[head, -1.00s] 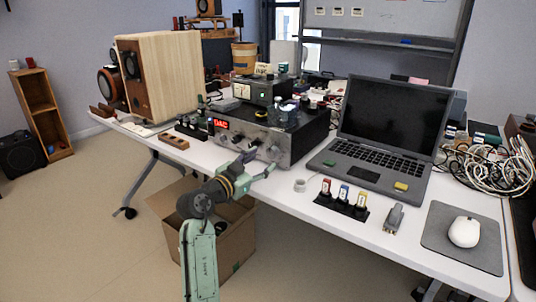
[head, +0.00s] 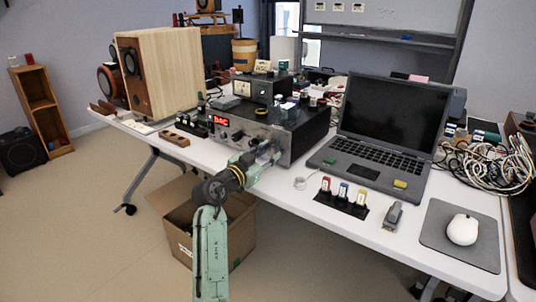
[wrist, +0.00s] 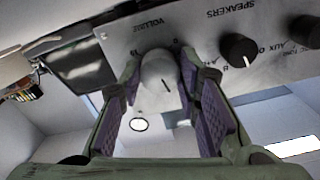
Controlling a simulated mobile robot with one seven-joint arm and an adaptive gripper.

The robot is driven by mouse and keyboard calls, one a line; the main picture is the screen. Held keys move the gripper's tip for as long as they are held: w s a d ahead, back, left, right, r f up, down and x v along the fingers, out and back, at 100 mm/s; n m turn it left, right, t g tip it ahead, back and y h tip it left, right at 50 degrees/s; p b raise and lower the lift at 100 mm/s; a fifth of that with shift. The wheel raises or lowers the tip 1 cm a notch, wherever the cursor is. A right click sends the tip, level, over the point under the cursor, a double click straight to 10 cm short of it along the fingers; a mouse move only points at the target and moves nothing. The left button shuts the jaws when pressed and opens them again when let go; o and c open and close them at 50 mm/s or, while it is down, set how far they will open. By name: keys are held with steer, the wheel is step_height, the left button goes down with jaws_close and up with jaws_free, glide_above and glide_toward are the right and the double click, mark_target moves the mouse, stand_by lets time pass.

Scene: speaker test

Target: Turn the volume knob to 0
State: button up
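The silver volume knob (wrist: 158,72) is on the amplifier's front panel (wrist: 200,35), under the label "VOLUME", in the wrist view. A dark pointer line shows on its face. My gripper (wrist: 157,75) has its two purple-padded fingers on either side of the knob. The fingers look open, close to the knob's sides; I cannot tell whether either touches it. In the head view my gripper (head: 268,152) is at the right part of the front of the black amplifier (head: 300,135) and hides the knob. The amplifier's display reads "DAC" in red.
A black speakers knob (wrist: 238,48) and another black knob (wrist: 305,30) sit right of the volume knob in the wrist view. A laptop (head: 385,125) stands right of the amplifier.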

steer(key=c, duration=0.6)
steer(key=shift+o, duration=0.2)
steer(key=n+p, duration=0.1)
steer(key=n, duration=0.4)
steer(key=shift+d+n, duration=0.1)
steer(key=shift+n, duration=0.2)
steer(key=n+p, duration=0.4)
steer(key=n, duration=0.2)
steer(key=shift+r, duration=0.15)
steer(key=n+p, duration=0.2)
steer(key=n, duration=0.1)
steer(key=shift+n, duration=0.4)
steer(key=n+p, duration=0.3)
steer(key=shift+r+n, duration=0.1)
steer(key=shift+n, duration=0.3)
steer(key=n+p, duration=0.4)
steer(key=shift+n, duration=0.4)
steer(key=shift+f, duration=0.2)
